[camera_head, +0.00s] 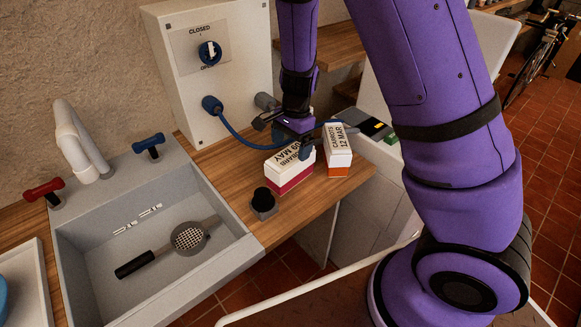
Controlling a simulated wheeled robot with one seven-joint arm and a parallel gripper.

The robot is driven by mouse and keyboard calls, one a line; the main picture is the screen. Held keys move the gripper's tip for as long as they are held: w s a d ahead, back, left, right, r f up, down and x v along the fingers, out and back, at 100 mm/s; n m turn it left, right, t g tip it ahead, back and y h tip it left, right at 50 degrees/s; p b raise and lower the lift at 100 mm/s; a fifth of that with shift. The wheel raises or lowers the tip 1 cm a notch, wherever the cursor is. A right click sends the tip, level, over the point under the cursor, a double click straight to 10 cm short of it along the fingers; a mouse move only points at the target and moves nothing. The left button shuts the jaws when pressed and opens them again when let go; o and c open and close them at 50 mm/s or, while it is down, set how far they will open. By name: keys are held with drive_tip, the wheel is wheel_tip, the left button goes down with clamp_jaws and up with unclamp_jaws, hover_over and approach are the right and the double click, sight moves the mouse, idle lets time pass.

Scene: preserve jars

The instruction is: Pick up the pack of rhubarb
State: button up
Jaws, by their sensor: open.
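The pack of rhubarb (289,167) is a white box with a dark pink lower band and black print that reads partly "...BARB" and "9 MAY". It stands on the wooden counter near its front edge. My gripper (292,140) is right above and behind it, pointing down, with its jaws open. One dark finger reaches down in front of the pack's upper right side. The other finger is not clear, and I cannot tell whether either touches the pack. Part of the pack's top is hidden by my gripper.
A small black-knobbed block (264,203) is at the front left. A blue hose (240,139) runs behind from a white cabinet (206,70). A sink (90,250) holds a strainer (188,238).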

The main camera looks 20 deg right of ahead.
sight(290, 162)
drive_tip(key=shift+s+a+f, duration=0.1)
drive_tip(key=shift+s+f, duration=0.05)
drive_tip(key=shift+f, duration=0.8)
drive_tip(key=shift+s+a+f, duration=0.1)
drive_tip(key=shift+a+f, duration=0.05)
drive_tip(key=shift+f, duration=0.85)
drive_tip(key=shift+s+a+f, duration=0.1)
drive_tip(key=shift+s+f, duration=0.05)
drive_tip(key=shift+f, duration=0.8)
drive_tip(key=c, duration=1.3)
drive_tip(key=shift+o, duration=0.2)
